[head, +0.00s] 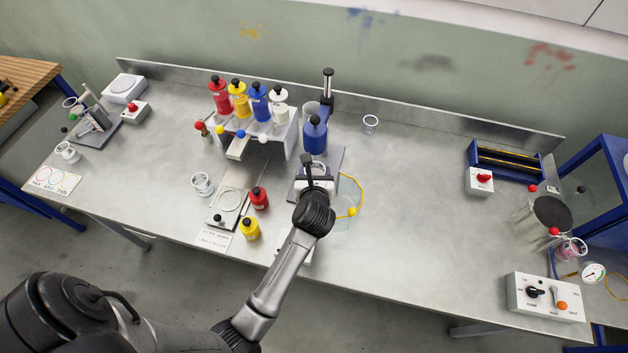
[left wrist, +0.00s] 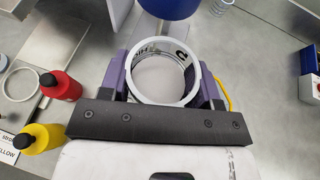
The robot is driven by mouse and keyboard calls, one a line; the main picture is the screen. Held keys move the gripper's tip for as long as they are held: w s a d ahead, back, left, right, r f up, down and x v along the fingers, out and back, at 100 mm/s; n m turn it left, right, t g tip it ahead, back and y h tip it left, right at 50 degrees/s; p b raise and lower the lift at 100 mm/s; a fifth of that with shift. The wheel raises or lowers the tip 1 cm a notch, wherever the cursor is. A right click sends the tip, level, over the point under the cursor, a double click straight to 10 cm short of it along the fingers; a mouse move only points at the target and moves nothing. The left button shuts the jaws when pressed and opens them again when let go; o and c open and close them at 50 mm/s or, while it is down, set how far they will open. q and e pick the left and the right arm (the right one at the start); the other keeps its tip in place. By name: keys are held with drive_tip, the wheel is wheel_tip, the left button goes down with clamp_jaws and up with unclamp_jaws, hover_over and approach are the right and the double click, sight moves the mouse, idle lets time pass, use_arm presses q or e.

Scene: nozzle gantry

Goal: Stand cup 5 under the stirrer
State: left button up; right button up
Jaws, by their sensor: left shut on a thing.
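The cup (left wrist: 160,99) is a clear vessel with a white rim, and a dark mark shows on its wall. My left gripper (left wrist: 163,85) is shut on it, with purple fingers on both sides. In the head view my left gripper (head: 316,182) is at the stirrer's base plate (head: 335,157), and the cup is mostly hidden by it. The stirrer has a blue motor body (head: 315,135) on a dark post (head: 328,88). Whether the cup touches the base, I cannot tell. My right gripper is not in view.
A rack (head: 262,138) with red, yellow, blue and white bottles stands left of the stirrer. A red bottle (head: 259,198), a yellow bottle (head: 250,230) and another cup (head: 202,185) are left of my gripper. A yellow cable (head: 355,190) curves at right.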

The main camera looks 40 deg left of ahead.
use_arm(q)
wheel_tip(320, 180, down, 14)
drive_tip(key=b, duration=0.2)
drive_tip(key=shift+a+b, duration=0.15)
drive_tip(key=shift+b, duration=0.25)
drive_tip(key=w+a, duration=0.2)
drive_tip(key=w, duration=0.1)
drive_tip(key=shift+a+r, duration=0.1)
drive_tip(key=shift+r, duration=0.05)
drive_tip(key=shift+w+a, duration=0.4)
drive_tip(key=x, duration=0.3)
drive_tip(key=shift+w+a, duration=0.2)
drive_tip(key=shift+w, duration=0.1)
drive_tip(key=shift+s+d, duration=0.1)
drive_tip(key=shift+s, duration=0.1)
drive_tip(key=shift+w, duration=0.1)
